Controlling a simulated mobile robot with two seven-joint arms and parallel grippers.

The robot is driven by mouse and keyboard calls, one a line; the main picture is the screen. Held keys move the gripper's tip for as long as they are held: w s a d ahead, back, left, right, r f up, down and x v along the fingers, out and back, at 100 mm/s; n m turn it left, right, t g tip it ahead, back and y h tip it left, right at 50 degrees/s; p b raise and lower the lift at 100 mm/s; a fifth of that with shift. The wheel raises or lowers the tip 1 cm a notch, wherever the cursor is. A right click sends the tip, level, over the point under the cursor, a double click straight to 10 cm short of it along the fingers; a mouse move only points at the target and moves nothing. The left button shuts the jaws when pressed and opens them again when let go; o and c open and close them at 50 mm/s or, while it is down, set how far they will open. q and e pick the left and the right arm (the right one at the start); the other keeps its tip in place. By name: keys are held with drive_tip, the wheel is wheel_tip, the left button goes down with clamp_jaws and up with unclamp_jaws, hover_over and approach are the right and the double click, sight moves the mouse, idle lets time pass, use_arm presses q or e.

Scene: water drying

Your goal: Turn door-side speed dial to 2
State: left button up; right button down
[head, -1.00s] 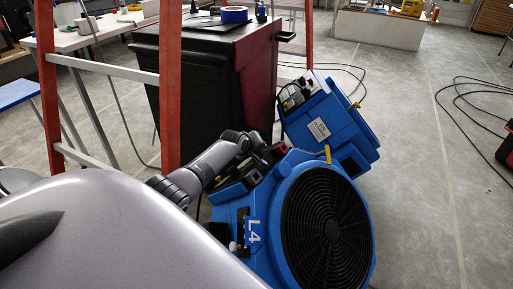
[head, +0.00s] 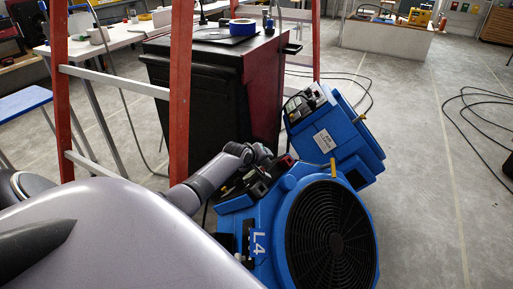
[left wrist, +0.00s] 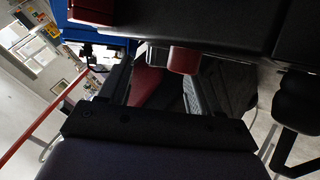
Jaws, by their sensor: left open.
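The blue fan marked L4 (head: 333,232) stands low in the centre of the head view, its round black grille facing me. Its dark control panel is on the upper left side, largely hidden by my left arm. My left gripper (head: 266,168) is at this panel; its fingers are hard to make out there. In the left wrist view the gripper (left wrist: 158,78) is open, with a dark finger on each side. A red knob-like part (left wrist: 184,60) shows just beyond the fingers, close to the right one. I cannot read any dial marking. My right gripper is not in view.
A second blue unit (head: 335,138) leans close behind the fan. A red ladder (head: 181,95) and a black and red cabinet (head: 225,85) stand behind my arm. Cables (head: 480,125) lie on the floor at right, with clear floor between.

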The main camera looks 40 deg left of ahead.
use_arm(q)
drive_tip(key=shift+p+v, duration=0.6)
drive_tip(key=shift+v, duration=0.6)
drive_tip(key=shift+p+v, duration=0.45)
drive_tip(key=shift+v, duration=0.55)
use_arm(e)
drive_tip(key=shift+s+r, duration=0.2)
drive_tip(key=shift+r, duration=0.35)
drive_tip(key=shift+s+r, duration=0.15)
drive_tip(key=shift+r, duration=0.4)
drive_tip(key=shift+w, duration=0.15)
